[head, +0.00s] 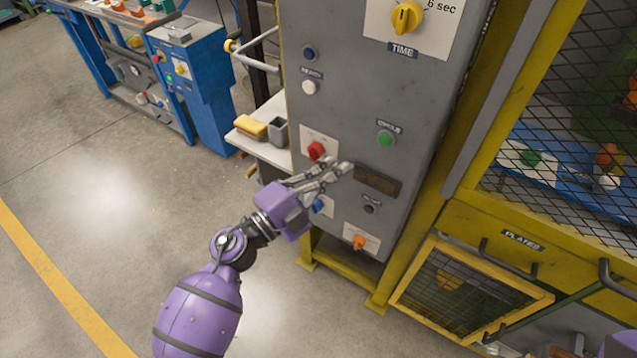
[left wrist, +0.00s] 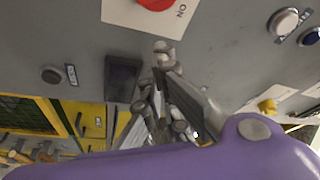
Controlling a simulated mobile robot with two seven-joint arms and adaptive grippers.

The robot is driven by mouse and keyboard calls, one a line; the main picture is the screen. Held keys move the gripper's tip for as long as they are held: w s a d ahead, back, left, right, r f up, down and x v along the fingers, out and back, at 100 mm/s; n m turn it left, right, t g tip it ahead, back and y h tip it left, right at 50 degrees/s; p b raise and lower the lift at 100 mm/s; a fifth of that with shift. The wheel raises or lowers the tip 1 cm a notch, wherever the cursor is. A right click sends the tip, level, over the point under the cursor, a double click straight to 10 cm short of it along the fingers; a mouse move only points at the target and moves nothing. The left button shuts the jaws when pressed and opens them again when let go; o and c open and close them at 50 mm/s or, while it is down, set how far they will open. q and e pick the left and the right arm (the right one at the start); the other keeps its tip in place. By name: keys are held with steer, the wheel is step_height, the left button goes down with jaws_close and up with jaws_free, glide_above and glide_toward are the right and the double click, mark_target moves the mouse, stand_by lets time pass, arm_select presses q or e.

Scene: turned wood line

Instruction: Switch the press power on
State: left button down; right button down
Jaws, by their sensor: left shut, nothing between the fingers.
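The grey press control panel (head: 345,95) stands in the middle of the head view. A red switch (head: 316,150) sits on a white plate at its lower left. In the left wrist view the red switch (left wrist: 155,3) is cut by the top edge, and its plate (left wrist: 170,22) reads ON upside down. My left gripper (head: 340,170) is shut and empty, its fingertips just below and right of the red switch in the head view. The fingertips (left wrist: 163,52) also show in the left wrist view, apart from the switch. I cannot tell whether they touch the panel. My right gripper is out of view.
Around the gripper are a green button (head: 386,138), a dark display (head: 377,180), a blue knob (head: 318,205) and an orange knob (head: 359,242). A yellow TIME dial (head: 407,17) is above. A side shelf (head: 268,152) holds a yellow sponge (head: 250,127). A mesh guard (head: 575,130) stands right.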

mark_target(314, 152)
arm_select(q)
steer(key=a+f, duration=0.1)
steer(key=w+a+f, duration=0.1)
steer(key=shift+w+a, duration=0.25)
steer(key=shift+a, duration=0.05)
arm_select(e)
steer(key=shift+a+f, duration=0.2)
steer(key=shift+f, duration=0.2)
arm_select(q)
steer(key=shift+f, duration=0.1)
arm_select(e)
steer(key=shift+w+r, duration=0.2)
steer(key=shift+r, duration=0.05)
